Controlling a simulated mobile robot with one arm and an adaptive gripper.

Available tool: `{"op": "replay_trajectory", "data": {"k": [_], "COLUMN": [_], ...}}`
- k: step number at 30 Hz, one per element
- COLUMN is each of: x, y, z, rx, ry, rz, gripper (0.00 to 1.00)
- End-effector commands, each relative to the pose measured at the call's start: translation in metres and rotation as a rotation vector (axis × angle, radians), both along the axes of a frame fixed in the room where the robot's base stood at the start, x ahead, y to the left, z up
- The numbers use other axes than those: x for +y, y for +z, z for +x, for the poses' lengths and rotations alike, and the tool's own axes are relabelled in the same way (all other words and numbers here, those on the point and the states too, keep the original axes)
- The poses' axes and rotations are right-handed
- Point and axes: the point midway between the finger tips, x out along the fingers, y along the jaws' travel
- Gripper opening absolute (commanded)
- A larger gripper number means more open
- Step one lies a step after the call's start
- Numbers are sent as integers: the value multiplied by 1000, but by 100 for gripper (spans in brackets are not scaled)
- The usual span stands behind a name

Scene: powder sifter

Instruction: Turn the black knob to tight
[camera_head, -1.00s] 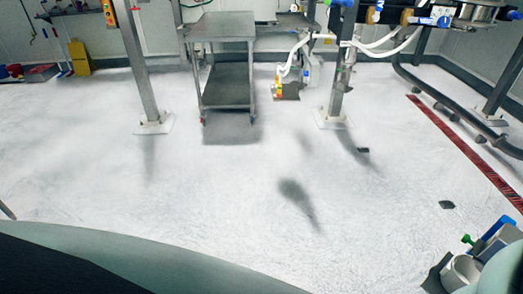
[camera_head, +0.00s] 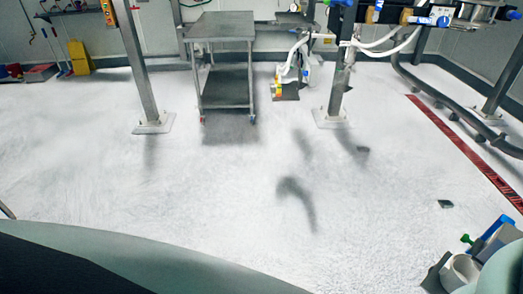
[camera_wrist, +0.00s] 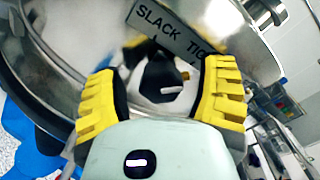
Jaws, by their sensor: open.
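In the wrist view the black knob (camera_wrist: 158,72) sits in the middle of the picture, with a short white mark on its lower part. Behind it, a metal label plate (camera_wrist: 166,32) reads "SLACK" and the start of "TIG"; the rest is cut off behind a finger. My gripper (camera_wrist: 160,80) is open, with its yellow ribbed fingers on the left and right of the knob. I cannot tell whether either finger touches it. The gripper is not visible in the head view, and I cannot make out the knob there.
Shiny round metal of the sifter (camera_wrist: 70,35) surrounds the label plate. In the head view a steel cart (camera_head: 224,28) stands at the back, with steel posts (camera_head: 138,60) on either side. A red striped floor line (camera_head: 465,145) runs along the right.

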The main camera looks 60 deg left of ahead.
Motion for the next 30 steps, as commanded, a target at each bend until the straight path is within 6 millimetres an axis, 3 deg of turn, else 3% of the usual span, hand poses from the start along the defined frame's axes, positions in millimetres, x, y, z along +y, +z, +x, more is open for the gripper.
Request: {"op": "replay_trajectory", "data": {"k": [8,21,30], "x": [4,39,51], "y": [-1,-1,0], "z": [-9,-85,-108], "rx": [0,2,0], "ry": [-4,-7,-3], "rz": [2,2,0], "gripper": [70,70,70]}}
